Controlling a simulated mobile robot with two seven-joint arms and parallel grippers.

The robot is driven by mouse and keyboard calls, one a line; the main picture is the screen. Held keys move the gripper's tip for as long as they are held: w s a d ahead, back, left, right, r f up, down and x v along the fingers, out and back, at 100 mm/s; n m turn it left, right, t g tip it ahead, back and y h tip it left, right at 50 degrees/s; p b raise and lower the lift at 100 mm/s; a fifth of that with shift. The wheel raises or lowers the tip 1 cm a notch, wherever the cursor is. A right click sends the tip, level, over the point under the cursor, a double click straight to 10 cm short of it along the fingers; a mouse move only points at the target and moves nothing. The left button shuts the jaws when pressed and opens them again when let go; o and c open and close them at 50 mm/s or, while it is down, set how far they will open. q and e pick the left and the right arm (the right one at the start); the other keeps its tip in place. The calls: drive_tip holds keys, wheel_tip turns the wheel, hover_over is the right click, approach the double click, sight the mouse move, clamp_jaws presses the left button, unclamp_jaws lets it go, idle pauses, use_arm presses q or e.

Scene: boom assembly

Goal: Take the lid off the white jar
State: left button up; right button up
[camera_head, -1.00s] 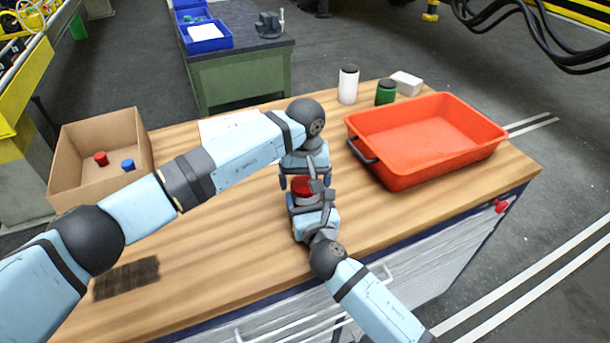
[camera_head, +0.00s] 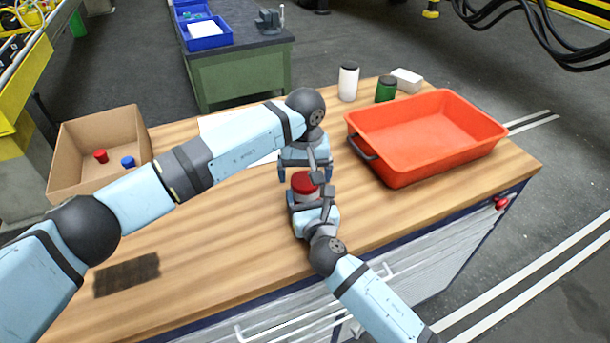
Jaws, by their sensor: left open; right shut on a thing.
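A white jar (camera_head: 306,197) with a red lid (camera_head: 303,184) stands near the middle of the wooden table. The lid is on the jar, and only a little of the white body shows between my gripper parts. My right gripper (camera_head: 308,203) is shut on the jar body from the near side. My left gripper (camera_head: 305,175) is open just above and behind the lid, with a finger to either side. I cannot tell whether its fingers touch the lid. Another white jar (camera_head: 348,84), with a dark lid, stands at the back edge.
An orange tray (camera_head: 395,180) fills the table's right side. A green jar (camera_head: 386,90) and a white box (camera_head: 406,79) stand behind it. A cardboard box (camera_head: 75,186) at left holds a red and a blue piece. A dark mat (camera_head: 127,274) lies front left.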

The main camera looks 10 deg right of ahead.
use_arm(q)
drive_tip(key=shift+r, duration=1.6)
use_arm(e)
drive_tip(key=o, duration=1.7)
drive_tip(key=shift+o, duration=0.2)
drive_tip(key=shift+s, duration=0.1)
